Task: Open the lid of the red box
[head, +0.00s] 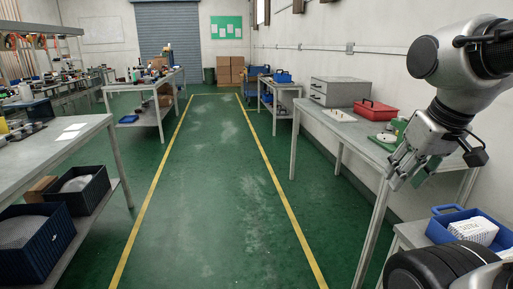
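The red box (375,111) sits on the right-hand workbench (344,128), near its far end beside a grey drawer unit. It looks closed, with a dark handle on top. My gripper (405,172) hangs at the right, in front of the near part of that bench and pointing down. It appears nearer to me than the red box and clear of it. Its fingers look apart, with nothing seen between them.
A grey drawer unit (338,92) stands left of the red box. A blue bin (450,228) with white contents is at lower right. The green floor aisle (205,200) between yellow lines is clear. A left bench (60,150) holds dark crates below.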

